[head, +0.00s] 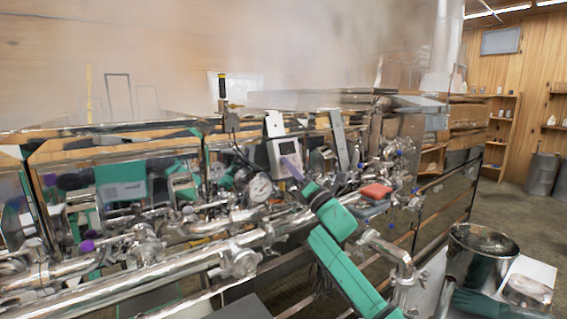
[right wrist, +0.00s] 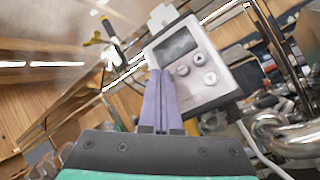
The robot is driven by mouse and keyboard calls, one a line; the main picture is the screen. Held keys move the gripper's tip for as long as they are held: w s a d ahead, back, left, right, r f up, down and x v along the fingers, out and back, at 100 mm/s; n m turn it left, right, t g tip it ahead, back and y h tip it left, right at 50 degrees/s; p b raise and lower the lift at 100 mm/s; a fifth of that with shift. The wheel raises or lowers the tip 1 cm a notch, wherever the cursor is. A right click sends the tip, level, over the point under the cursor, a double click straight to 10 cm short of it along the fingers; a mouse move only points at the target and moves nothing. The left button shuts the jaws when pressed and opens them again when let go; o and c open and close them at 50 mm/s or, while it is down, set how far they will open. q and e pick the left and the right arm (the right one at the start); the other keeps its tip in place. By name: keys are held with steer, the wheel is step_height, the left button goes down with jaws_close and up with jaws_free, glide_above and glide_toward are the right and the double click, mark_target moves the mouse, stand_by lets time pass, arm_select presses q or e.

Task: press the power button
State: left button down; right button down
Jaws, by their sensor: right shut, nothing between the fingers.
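The control box (head: 284,152) is a pale grey unit with a dark screen, mounted on the evaporator's front. In the right wrist view the box (right wrist: 203,77) fills the upper middle, with its screen (right wrist: 174,47) and several round buttons below and beside it. One button (right wrist: 183,70) is just right of my fingertips; I cannot tell which button is the power button. My right gripper (head: 290,164) is shut and empty, its purple fingers pointing at the box. In the wrist view the fingertips (right wrist: 160,73) cover the panel's lower left; whether they touch is unclear. My left gripper is out of view.
A pressure gauge (head: 259,188) sits left of the box, above steel pipes (head: 150,275) and valves. A red-topped item (head: 375,192) is right of my gripper. A steel pot (head: 482,250) stands at lower right. Steam hangs above. The floor at far right is open.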

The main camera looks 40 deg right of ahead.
steer(key=shift+s+b, duration=0.35)
steer(key=shift+s, duration=0.1)
steer(key=shift+s+r, duration=0.2)
steer(key=shift+s, duration=0.1)
steer(key=s, duration=0.1)
steer(key=s+r+b, duration=0.1)
steer(key=s, duration=0.1)
steer(key=s+b, duration=0.1)
steer(key=shift+s+a+r, duration=0.1)
steer(key=shift+s+r, duration=0.15)
steer(key=shift+s, duration=0.15)
stand_by(0.5)
